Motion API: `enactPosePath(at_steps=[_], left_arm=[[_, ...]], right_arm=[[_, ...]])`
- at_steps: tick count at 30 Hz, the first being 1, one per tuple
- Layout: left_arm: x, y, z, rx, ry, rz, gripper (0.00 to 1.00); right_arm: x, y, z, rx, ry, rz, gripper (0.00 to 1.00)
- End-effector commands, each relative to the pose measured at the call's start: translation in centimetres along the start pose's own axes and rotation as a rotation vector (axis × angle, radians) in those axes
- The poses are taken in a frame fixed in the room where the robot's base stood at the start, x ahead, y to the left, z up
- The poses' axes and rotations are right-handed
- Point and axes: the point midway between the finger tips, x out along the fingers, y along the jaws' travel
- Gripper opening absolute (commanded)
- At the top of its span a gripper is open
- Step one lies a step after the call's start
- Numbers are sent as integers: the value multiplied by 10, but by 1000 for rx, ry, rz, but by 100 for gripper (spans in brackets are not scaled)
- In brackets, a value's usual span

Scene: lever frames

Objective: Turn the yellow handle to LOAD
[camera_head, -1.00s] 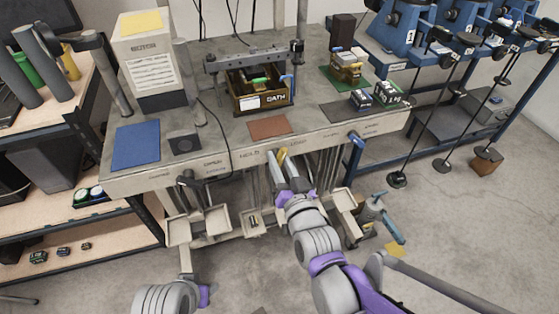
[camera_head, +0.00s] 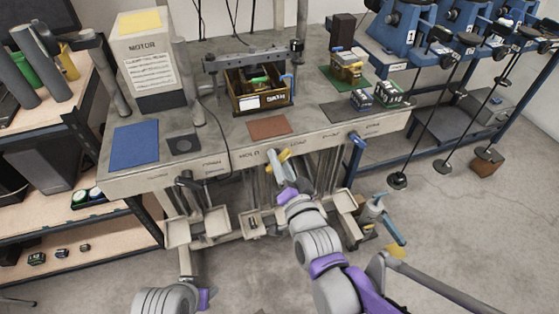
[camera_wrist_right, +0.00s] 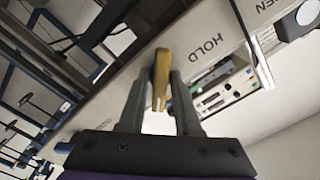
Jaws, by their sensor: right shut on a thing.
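The yellow handle (camera_head: 285,155) is on the front of the workbench, just below the panel edge between the words HOLD and LOAD. In the right wrist view the yellow handle (camera_wrist_right: 161,75) stands between my two grey fingers, with the word HOLD to its right. My right gripper (camera_head: 277,162) is shut on the handle; its fingers partly hide the handle's lower part. It also shows in the right wrist view (camera_wrist_right: 158,92). Of my left arm, only a link and a purple part show at the bottom left; its fingers are out of sight.
The bench front (camera_head: 215,169) carries other labels and a dark lever (camera_head: 190,182) at left and a blue lever (camera_head: 354,150) at right. Pale trays (camera_head: 217,221) hang below. A bin (camera_head: 262,104) stands on the bench. Open floor lies at the right.

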Motion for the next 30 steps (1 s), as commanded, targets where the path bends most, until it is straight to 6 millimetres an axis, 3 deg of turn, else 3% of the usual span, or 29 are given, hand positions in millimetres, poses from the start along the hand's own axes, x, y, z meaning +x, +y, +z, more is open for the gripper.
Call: enactPosePath(at_steps=[6,7,10,21,30], left_arm=[[0,0,0,0,0,0,50],[0,0,0,0,0,0,50],[0,0,0,0,0,0,50],[-1,0,0,0,0,0,50],[-13,0,-4,0,5,0,50]], right_arm=[[0,0,0,0,-1,1,0],[0,0,0,0,-1,1,34],[0,0,0,0,-1,1,50],[-6,0,0,-1,0,0,50],[-60,-1,-1,-1,0,0,50]])
